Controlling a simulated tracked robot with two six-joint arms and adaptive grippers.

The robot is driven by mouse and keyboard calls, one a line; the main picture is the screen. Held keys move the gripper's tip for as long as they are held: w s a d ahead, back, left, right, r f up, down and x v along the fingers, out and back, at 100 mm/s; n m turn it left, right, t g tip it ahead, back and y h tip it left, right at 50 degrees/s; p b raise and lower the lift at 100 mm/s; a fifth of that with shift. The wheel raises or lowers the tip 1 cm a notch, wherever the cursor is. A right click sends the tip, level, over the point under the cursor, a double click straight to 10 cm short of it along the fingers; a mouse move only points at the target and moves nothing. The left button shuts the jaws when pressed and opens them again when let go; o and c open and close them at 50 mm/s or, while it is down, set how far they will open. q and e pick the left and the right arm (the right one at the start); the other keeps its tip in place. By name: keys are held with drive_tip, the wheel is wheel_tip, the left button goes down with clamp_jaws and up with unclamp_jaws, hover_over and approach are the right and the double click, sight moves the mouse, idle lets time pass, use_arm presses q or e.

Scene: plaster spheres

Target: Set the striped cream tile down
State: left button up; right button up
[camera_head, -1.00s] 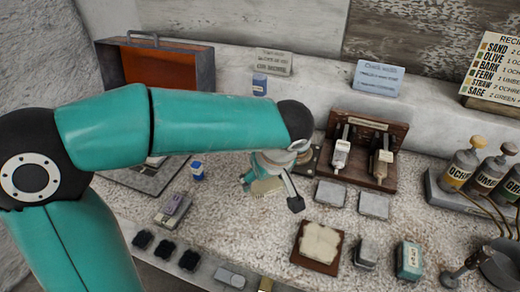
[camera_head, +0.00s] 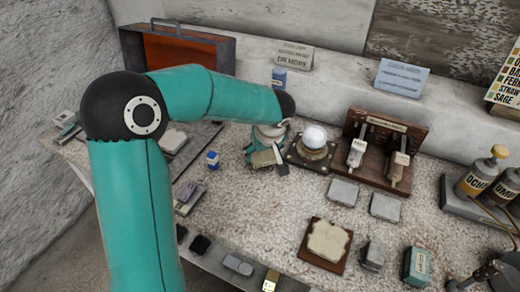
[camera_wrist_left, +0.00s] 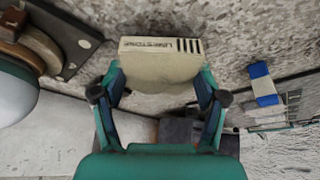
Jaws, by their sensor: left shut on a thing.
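The striped cream tile (camera_wrist_left: 160,60) shows in the left wrist view as a pale block with lettering and dark stripes at its right end. My left gripper (camera_wrist_left: 160,82) is shut on it, one finger at each side. In the head view the left gripper (camera_head: 264,152) points down just left of the sphere stand, and part of the cream tile (camera_head: 263,158) shows at it. The tile is over or near the speckled surface; I cannot tell whether it touches. My right gripper is not in view.
A pale sphere (camera_head: 314,137) sits on a dark square stand (camera_head: 311,155) close to the gripper's right. A wooden rack (camera_head: 383,150) is further right. Speckled surface (camera_head: 255,205) in front is clear.

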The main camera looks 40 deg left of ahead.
sight(265, 162)
use_arm(q)
drive_tip(key=shift+w+a+f, duration=0.45)
drive_tip(key=shift+a+f, duration=0.4)
drive_tip(key=shift+s, duration=0.1)
drive_tip(key=o, duration=1.3)
drive_tip(key=shift+f, duration=0.1)
drive_tip(key=shift+r+p, duration=0.2)
drive_tip(key=shift+p, duration=0.1)
drive_tip(key=p+v, duration=0.3)
drive_tip(key=v, duration=0.9)
drive_tip(key=shift+s+d+f, duration=0.1)
drive_tip(key=shift+d, duration=0.05)
drive_tip(key=shift+f, duration=0.1)
